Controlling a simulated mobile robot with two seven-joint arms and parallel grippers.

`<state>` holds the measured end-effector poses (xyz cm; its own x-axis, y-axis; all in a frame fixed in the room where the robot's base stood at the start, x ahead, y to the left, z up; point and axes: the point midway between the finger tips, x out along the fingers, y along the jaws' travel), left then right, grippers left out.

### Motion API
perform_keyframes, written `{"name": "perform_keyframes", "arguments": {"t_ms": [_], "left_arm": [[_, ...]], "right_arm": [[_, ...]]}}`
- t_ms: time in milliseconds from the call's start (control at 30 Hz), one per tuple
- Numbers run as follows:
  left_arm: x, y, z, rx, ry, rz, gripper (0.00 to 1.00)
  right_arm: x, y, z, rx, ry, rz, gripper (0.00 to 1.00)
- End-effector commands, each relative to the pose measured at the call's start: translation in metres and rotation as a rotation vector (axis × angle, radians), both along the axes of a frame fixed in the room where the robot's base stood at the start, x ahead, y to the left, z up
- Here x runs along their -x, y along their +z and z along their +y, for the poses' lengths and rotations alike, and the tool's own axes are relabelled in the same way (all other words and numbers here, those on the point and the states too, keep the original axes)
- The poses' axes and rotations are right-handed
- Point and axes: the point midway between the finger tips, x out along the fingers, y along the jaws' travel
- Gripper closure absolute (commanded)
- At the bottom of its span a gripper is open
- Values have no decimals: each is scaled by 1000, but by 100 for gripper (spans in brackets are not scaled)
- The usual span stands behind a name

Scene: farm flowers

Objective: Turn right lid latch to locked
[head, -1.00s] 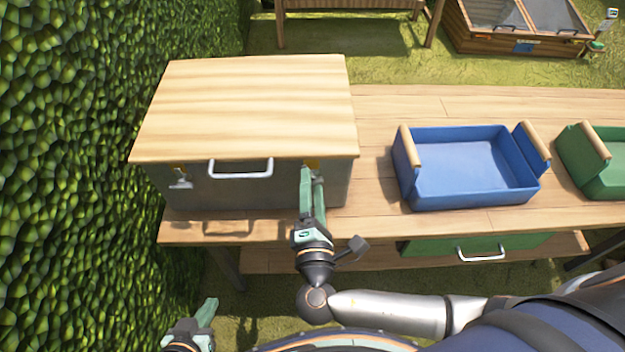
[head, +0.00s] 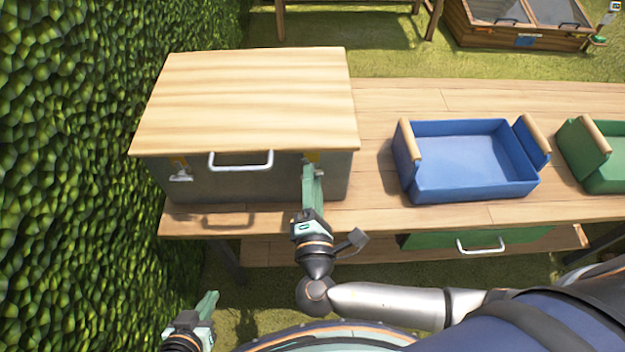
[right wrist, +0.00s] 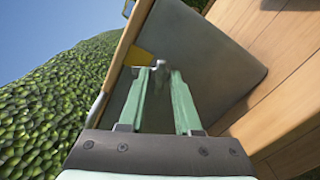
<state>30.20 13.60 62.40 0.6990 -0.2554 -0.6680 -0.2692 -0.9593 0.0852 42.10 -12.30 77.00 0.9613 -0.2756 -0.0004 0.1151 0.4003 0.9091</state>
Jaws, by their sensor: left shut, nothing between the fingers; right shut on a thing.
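A grey box (head: 235,183) with a wooden lid (head: 250,100) stands at the left end of the workbench. The lid is down. The left latch (head: 180,172) shows on the box's front, below a yellow mark. The right latch (right wrist: 162,66) is mostly hidden by my right gripper (head: 309,172), beside a yellow patch under the lid edge. In the right wrist view my right gripper (right wrist: 160,72) has its fingertips closed around the latch. I cannot tell the latch's exact angle. My left gripper (head: 208,303) is shut and empty, low at the left, away from the box.
A metal handle (head: 240,162) sticks out at the lid's front, left of my right gripper. A blue tray (head: 470,195) and a green tray (head: 590,160) stand to the right on the workbench (head: 375,205). A green drawer (head: 530,240) is below. A hedge (head: 70,170) borders the left.

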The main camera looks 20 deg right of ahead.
Motion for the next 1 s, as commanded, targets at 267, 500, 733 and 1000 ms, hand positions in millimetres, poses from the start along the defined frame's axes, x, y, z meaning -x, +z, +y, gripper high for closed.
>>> {"name": "perform_keyframes", "arguments": {"t_ms": [267, 500, 733, 1000], "left_arm": [[0, -15, 0, 0, 0, -3, 100], [2, -30, 4, -6, 4, -1, 100], [5, -27, 6, -9, 4, 3, 100], [5, -28, 7, -10, 5, 3, 100]], "right_arm": [[1, -6, 0, -166, -5, -43, 100], [0, -3, -1, -406, -3, -117, 100], [-1, 0, -1, -430, -2, -125, 100], [-1, 0, -1, -427, -2, -124, 51]]}}
